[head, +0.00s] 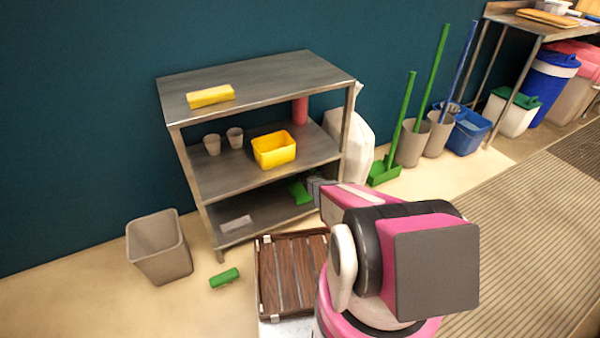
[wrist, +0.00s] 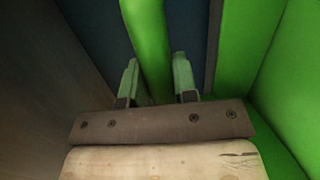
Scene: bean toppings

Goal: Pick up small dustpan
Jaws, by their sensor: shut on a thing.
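The small green dustpan (head: 299,193) is at the right end of the bottom shelf of the metal rack (head: 225,80). My gripper (head: 316,184) reaches in at the rack's right side, and my arm hides part of that end. In the wrist view, the dustpan's green handle (wrist: 147,35) runs between the two fingers of my gripper (wrist: 155,75), which are shut on it. The broad green pan fills the right side of that view. I cannot tell whether the dustpan still touches the shelf.
A yellow bin (head: 273,150) stands on the middle shelf above. A white sack (head: 352,145) and a tall green-handled dustpan (head: 385,172) are right of the rack. A green brush (head: 224,277), a grey bin (head: 160,246) and a wooden crate (head: 290,270) are on the floor.

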